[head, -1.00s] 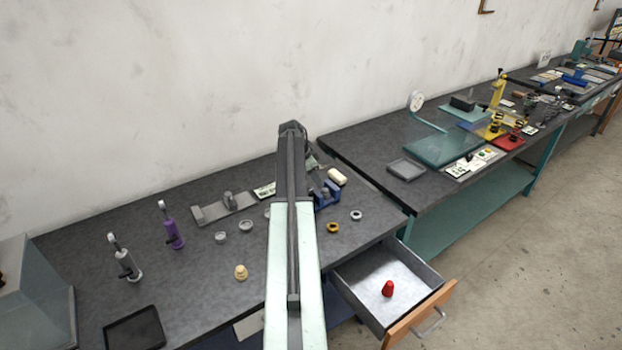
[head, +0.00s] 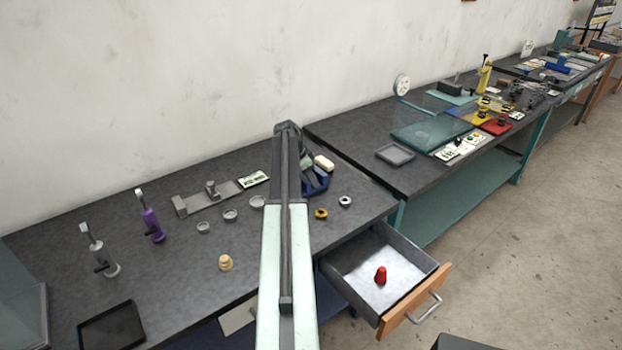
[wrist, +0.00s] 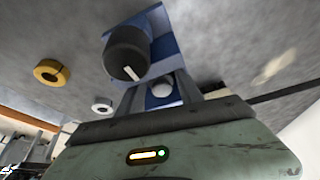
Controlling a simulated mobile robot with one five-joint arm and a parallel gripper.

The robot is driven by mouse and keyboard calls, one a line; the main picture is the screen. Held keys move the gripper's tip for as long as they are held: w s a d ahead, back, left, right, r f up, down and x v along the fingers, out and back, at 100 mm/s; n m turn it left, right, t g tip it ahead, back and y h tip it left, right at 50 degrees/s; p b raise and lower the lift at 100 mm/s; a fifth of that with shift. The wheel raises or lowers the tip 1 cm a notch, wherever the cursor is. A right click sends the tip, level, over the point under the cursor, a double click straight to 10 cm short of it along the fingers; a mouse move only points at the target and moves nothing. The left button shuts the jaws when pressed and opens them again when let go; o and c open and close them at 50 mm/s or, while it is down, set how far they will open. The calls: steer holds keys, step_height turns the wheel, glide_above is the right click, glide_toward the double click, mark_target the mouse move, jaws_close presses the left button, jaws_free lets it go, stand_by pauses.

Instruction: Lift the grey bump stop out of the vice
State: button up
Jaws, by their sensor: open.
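The blue vice (head: 320,184) stands on the near bench, partly hidden behind my arm in the head view. A white line marks the piece's face. My gripper (wrist: 158,84) is open, its two dark fingers pointing towards the vice. A pale rounded part shows between the fingers. The grey piece appears beyond the fingertips; I cannot tell whether they touch it. In the head view my arm hides the fingertips.
A yellow ring (head: 321,214) and a pale ring (head: 345,201) lie near the vice. A cream cylinder (head: 324,162) lies behind it. An open drawer (head: 355,272) holding a red cone (head: 381,276) juts out at the front. Two shock absorbers stand at left.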

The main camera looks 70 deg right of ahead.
jaws_close()
steer(key=shift+a, duration=0.1)
steer(key=shift+w+a, duration=0.1)
steer(key=shift+w, duration=0.05)
steer(key=shift+r, duration=0.1)
steer(key=shift+r+p, duration=3.5)
steer(key=shift+p, duration=0.05)
